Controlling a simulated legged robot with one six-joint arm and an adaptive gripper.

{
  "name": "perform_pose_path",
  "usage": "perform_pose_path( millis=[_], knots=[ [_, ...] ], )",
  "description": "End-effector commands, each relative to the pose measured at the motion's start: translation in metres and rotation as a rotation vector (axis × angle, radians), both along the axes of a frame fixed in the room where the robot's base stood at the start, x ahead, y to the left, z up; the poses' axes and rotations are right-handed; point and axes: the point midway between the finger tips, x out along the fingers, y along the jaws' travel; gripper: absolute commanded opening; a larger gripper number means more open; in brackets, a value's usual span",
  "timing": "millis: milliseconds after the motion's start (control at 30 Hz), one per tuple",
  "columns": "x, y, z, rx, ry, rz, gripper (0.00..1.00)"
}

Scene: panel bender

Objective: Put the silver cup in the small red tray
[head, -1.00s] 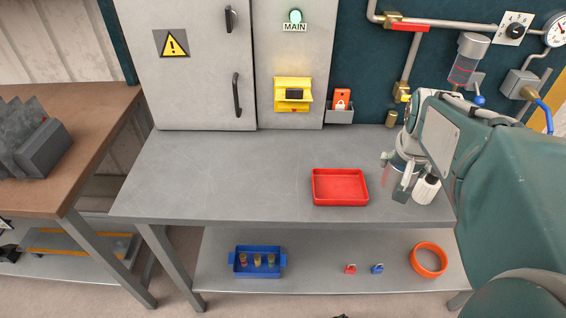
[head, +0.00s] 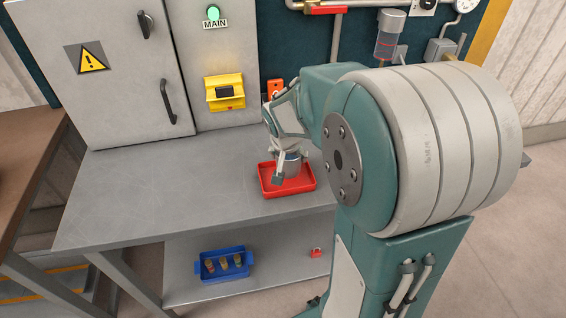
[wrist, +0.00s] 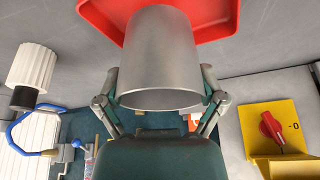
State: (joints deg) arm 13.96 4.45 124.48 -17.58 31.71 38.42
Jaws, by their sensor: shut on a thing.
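The silver cup (wrist: 162,60) fills the middle of the wrist view, between the two fingers of my gripper (wrist: 160,92). My gripper is shut on the cup. In the head view my gripper (head: 283,172) is over the small red tray (head: 289,192), and the cup (head: 292,157) is mostly hidden behind the fingers. The tray lies on the grey bench, and its red rim also shows behind the cup in the wrist view (wrist: 215,28). I cannot tell whether the cup's base touches the tray floor.
The grey bench (head: 150,190) is clear left of the tray. A cabinet with a yellow switch box (head: 225,105) stands behind it. A blue bin (head: 223,280) with several small items and a red padlock (head: 316,253) are on the lower shelf. My arm hides the bench's right side.

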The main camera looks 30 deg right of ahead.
Motion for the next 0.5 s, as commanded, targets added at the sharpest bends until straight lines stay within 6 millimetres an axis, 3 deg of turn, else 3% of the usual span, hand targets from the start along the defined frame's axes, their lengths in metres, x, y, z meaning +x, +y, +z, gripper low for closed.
perform_pose_path(
  millis=[200,500],
  knots=[
    [0.005,0.007,-0.031,-0.005,0.005,0.001,0.34],
    [0.005,0.007,-0.038,-0.004,0.001,0.001,0.34]
  ],
)
